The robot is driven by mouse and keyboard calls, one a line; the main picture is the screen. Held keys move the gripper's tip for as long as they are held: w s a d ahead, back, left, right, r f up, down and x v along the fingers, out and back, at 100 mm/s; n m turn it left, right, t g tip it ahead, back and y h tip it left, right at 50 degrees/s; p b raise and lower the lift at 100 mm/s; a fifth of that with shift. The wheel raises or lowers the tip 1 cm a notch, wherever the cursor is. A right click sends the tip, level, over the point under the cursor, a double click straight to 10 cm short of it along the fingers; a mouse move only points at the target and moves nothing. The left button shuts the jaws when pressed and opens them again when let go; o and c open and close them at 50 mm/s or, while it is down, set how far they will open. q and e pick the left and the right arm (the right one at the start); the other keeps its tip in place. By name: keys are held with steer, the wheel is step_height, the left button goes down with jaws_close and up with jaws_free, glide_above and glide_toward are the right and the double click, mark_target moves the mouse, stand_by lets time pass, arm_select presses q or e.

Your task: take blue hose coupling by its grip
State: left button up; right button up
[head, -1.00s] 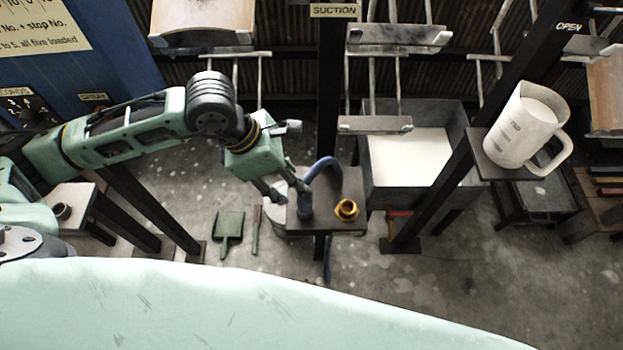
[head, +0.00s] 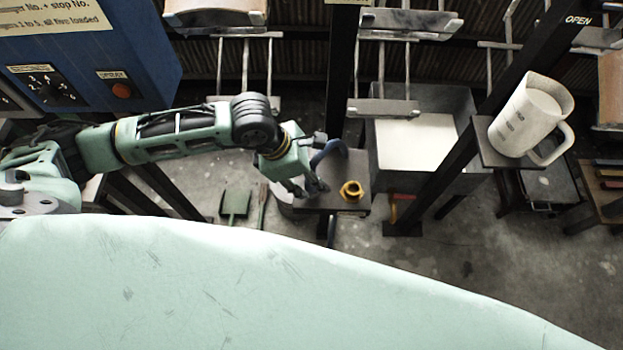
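The blue hose (head: 334,148) arches up behind the fingers of my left gripper (head: 307,188), over a small dark shelf (head: 338,203). Its coupling end is largely hidden by the fingers at the shelf's left side. The fingers point down at the coupling, close to it or around it. I cannot tell whether they are shut on it. A yellow brass fitting (head: 351,190) sits on the same shelf, just right of the gripper. My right gripper is not in view.
A white jug (head: 524,117) stands on a bracket at right, by a dark post. A grey bin (head: 384,177) with white contents is behind the shelf. A blue control box (head: 95,60) is upper left. Hanger carriers hang overhead.

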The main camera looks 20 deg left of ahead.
arm_select(q)
jaws_close()
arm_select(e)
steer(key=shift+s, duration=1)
arm_select(q)
steer(key=shift+r, duration=0.15)
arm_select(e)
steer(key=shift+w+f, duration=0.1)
arm_select(q)
steer(key=shift+r, duration=0.3)
steer(key=r, duration=0.1)
steer(key=r+b, duration=0.1)
steer(key=r, duration=0.1)
steer(key=shift+s+d+r+b, duration=0.2)
steer(key=shift+d+r+b, duration=0.05)
steer(key=shift+b, duration=0.1)
steer(key=s+d+r+b, duration=0.1)
steer(key=s+d+r, duration=0.5)
steer(key=s, duration=0.3)
steer(key=shift+d+r, duration=0.35)
steer(key=shift+r, duration=0.05)
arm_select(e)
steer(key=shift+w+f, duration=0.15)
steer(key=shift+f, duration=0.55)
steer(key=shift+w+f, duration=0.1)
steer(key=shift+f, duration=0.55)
arm_select(q)
steer(key=shift+w, duration=0.1)
